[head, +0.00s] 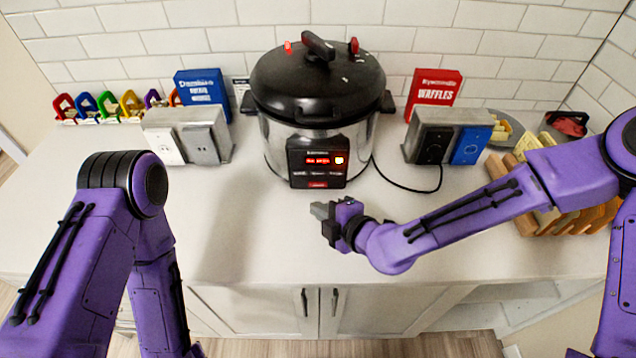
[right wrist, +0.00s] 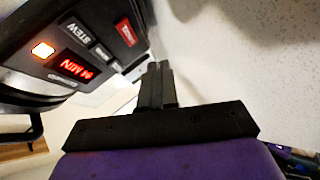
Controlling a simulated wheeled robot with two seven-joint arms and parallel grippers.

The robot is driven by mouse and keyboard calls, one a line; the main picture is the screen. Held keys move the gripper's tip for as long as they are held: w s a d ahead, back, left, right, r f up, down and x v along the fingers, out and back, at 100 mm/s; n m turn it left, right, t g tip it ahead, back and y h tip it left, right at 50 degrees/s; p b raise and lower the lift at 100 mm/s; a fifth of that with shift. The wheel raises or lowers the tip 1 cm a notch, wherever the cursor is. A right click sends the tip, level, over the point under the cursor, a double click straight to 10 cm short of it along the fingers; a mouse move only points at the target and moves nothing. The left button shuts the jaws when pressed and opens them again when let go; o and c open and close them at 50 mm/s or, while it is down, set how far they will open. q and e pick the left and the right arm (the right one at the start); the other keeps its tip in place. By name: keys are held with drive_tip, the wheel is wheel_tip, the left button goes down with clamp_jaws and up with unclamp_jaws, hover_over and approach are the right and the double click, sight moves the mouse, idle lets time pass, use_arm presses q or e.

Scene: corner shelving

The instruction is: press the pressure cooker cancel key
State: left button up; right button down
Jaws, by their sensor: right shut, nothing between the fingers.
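The pressure cooker (head: 318,85) stands on the counter against the tiled wall, with a black lid and steel body. Its front control panel (head: 302,172) has a lit red display. The red cancel key (head: 318,184) is at the bottom of the panel. It also shows as a red key in the right wrist view (right wrist: 125,32), up and left of the fingertips. My right gripper (head: 320,210) is shut and empty, in front of and just below the panel, apart from it. Its closed fingers also show in the right wrist view (right wrist: 158,78). My left gripper is out of view.
A black cord (head: 425,190) lies on the counter. The front counter (head: 260,240) is clear.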

sight(309, 187)
drive_tip(key=shift+w, duration=1.65)
drive_tip(key=shift+w, duration=0.15)
idle(0.6)
drive_tip(key=shift+w, duration=0.3)
drive_tip(key=shift+w, duration=0.3)
idle(0.8)
drive_tip(key=shift+s, duration=0.75)
drive_tip(key=shift+s, duration=2.5)
